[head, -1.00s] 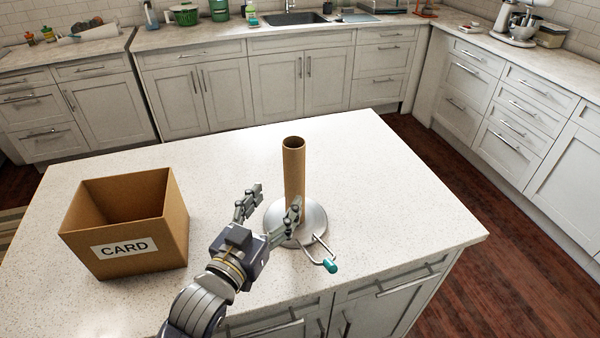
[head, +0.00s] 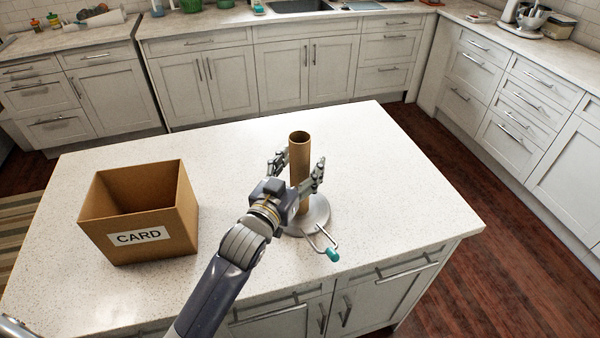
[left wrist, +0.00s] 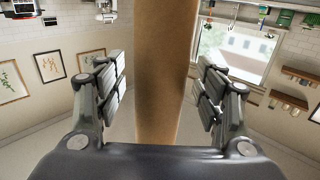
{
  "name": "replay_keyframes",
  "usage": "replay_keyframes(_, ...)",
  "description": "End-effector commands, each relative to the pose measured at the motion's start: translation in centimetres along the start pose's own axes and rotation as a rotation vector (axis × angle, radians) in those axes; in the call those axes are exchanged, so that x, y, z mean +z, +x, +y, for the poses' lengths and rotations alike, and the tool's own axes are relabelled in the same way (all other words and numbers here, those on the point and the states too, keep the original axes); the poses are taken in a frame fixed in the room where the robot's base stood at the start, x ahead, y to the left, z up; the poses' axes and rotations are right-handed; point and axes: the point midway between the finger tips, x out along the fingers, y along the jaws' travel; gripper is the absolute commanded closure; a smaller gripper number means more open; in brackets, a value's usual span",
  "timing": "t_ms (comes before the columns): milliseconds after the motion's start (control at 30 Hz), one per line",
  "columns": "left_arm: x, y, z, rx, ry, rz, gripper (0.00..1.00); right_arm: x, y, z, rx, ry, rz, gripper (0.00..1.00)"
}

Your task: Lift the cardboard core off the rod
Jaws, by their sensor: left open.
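The brown cardboard core (head: 300,153) stands upright on the round metal base (head: 318,213) of the holder. The rod inside it is hidden. A bent metal arm with a teal tip (head: 333,254) sticks out at the front of the base. My left gripper (head: 298,166) is open, with one finger on each side of the core. In the left wrist view the core (left wrist: 166,70) runs between the two open fingers (left wrist: 165,90), with a gap visible on both sides. My right gripper is not seen.
An open cardboard box labelled CARD (head: 138,238) stands on the left of the white island counter (head: 400,180). The counter is clear around the holder and between it and the box. Kitchen cabinets (head: 330,75) stand behind, across the floor.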

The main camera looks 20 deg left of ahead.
Motion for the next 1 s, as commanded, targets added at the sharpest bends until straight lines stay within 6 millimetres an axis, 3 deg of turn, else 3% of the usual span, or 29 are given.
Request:
replay_keyframes(167, 0.1, 0.0, 0.0, 0.0, 0.0, -0.001, 0.37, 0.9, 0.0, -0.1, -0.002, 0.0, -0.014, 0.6)
replay_keyframes(400, 0.1, 0.0, 0.0, 0.0, 0.0, -0.001, 0.72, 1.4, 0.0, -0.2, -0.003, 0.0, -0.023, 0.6)
replay_keyframes(767, 0.0, 0.0, 0.0, 0.0, 0.001, 0.0, 0.72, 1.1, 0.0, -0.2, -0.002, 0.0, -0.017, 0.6)
replay_keyframes(1000, -1.8, 0.0, 0.0, 0.0, 0.001, 0.003, 0.72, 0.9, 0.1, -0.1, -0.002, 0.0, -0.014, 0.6)
